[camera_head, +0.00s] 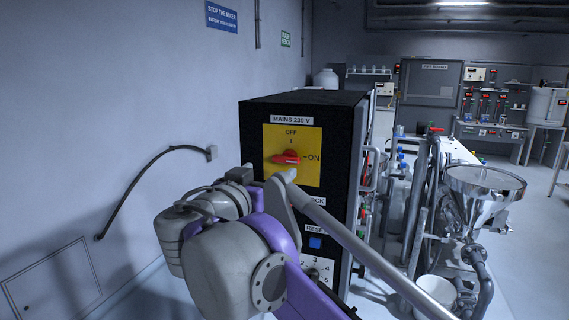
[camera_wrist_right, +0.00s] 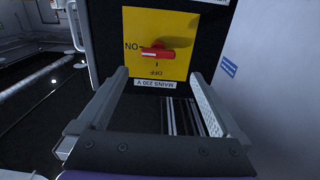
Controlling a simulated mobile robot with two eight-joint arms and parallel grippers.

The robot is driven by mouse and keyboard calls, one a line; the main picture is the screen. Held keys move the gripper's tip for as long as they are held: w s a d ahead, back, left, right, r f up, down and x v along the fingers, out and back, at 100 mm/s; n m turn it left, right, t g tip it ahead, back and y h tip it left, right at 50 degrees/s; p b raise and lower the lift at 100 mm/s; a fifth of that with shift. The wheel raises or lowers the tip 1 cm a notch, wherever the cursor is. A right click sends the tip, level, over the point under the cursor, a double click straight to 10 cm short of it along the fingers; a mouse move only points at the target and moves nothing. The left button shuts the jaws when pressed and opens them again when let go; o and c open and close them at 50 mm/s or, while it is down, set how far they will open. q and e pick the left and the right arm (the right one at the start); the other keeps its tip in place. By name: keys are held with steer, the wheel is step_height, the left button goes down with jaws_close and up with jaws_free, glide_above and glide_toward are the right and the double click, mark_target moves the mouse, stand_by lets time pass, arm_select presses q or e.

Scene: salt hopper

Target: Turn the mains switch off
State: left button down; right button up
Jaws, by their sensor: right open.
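The mains switch is a red rotary handle (camera_head: 288,158) on a yellow plate (camera_head: 306,136), set in the front of a black cabinet labelled MAINS 230 V. The handle lies horizontal, towards the ON mark; OFF is printed above it. In the right wrist view, which is upside down, the red handle (camera_wrist_right: 157,53) and yellow plate (camera_wrist_right: 180,25) show ahead, beyond the fingertips. My right gripper (camera_wrist_right: 158,76) is open and empty, with its two fingers spread to either side below the handle in that picture. In the head view my right arm covers the cabinet's lower left. My left gripper is out of view.
The black cabinet (camera_head: 343,130) also has a blue RESET button (camera_head: 315,241) and a numbered dial (camera_head: 318,270) below the switch. A steel hopper (camera_head: 484,190) and pipework stand to the right. A bare wall (camera_head: 120,80) with a cable is on the left.

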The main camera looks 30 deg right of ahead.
mark_target(285, 159)
steer(key=x, duration=1)
steer(key=shift+s+d, duration=0.1)
steer(key=shift+d, duration=0.2)
steer(key=shift+c, duration=0.2)
steer(key=c, duration=1.2)
